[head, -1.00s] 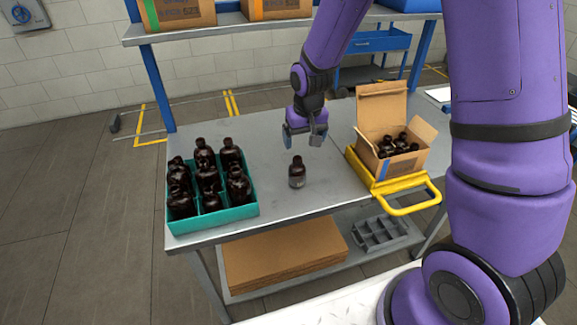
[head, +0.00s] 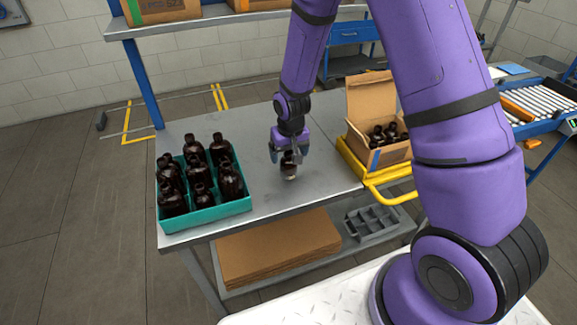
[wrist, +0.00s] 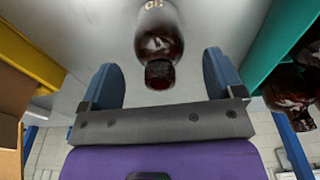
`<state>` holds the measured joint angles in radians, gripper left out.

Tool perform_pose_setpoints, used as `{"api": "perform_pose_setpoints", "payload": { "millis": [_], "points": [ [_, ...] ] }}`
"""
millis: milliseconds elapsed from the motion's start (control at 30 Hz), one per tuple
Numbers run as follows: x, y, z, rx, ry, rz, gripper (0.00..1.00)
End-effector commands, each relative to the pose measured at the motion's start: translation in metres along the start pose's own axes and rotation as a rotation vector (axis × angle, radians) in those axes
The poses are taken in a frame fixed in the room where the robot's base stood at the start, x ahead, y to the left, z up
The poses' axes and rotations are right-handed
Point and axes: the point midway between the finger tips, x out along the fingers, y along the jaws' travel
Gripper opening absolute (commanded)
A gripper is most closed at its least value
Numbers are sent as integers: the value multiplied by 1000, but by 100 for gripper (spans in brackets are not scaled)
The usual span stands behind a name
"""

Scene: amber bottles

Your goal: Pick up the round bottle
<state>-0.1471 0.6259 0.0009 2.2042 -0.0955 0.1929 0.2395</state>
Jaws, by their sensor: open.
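A dark amber round bottle (head: 290,174) stands alone on the grey bench, between the teal crate and the cardboard box. My gripper (head: 288,156) is directly over it, pointing down and open. In the wrist view the bottle (wrist: 160,30) shows its dark cap and glossy shoulder, with a bit of pale lettering at the frame's top edge. The cap lies between the two blue fingers (wrist: 163,82), with a gap on each side. In the head view the gripper hides the bottle's upper part.
A teal crate (head: 208,211) with several dark bottles stands to the left. To the right, an open cardboard box (head: 372,97) with more bottles sits in a yellow tray (head: 352,165) with a handle. The bench between them is otherwise clear.

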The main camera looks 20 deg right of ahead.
Motion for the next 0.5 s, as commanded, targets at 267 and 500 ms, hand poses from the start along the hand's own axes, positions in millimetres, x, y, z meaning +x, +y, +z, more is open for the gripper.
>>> {"api": "perform_pose_setpoints", "payload": {
  "millis": [267, 500],
  "points": [
    [26, 0, 0, 2, 1, 1, 87],
    [27, 0, -1, 2, 1, 1, 87]
  ]
}}
